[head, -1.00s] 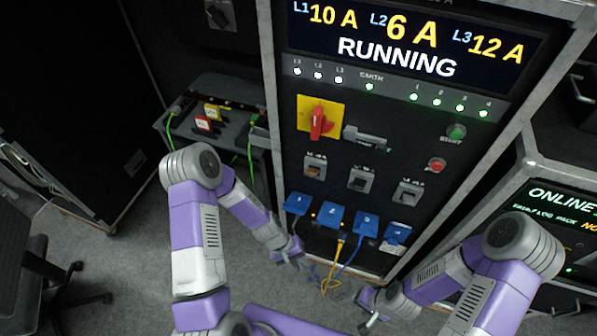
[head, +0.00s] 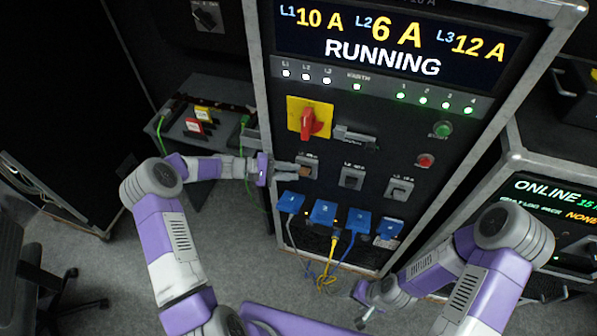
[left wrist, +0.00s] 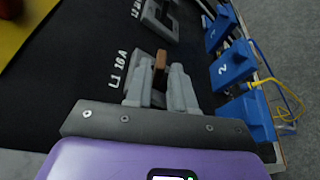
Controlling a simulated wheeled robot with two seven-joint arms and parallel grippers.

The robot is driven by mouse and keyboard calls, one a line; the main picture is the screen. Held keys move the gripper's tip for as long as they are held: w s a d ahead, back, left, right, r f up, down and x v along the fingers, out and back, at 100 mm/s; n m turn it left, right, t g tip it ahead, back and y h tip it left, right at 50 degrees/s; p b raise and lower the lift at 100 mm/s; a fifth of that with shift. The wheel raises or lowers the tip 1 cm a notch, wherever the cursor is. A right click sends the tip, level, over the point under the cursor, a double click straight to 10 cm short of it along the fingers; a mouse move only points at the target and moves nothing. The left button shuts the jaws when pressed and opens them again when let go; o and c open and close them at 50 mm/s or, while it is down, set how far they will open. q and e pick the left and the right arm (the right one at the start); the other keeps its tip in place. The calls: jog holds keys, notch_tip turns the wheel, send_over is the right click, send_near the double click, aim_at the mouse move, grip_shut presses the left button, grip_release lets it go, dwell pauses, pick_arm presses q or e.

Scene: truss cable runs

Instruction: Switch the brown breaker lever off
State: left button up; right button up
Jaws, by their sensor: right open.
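The brown breaker lever (head: 304,171) sits in the L1 16 A breaker, leftmost in the row of three on the black panel. It also shows in the left wrist view (left wrist: 160,61). My left gripper (head: 293,171) is at this lever, coming from the left. In the left wrist view its two grey fingers (left wrist: 158,82) stand a little apart, with the lever between or just beyond their tips. I cannot tell whether they touch or grip it. My right gripper (head: 363,312) is open and empty, low in front of the cabinet.
Two more breakers (head: 351,178) (head: 399,188) sit to the right. A red rotary switch (head: 312,122) on a yellow plate is above. Several blue plugs (head: 323,212) with hanging cables are below. The display (head: 390,38) reads RUNNING, with green and white lamps lit.

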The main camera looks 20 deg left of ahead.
aim_at(304, 171)
pick_arm(q)
jog(key=shift+x, duration=1.35)
grip_shut()
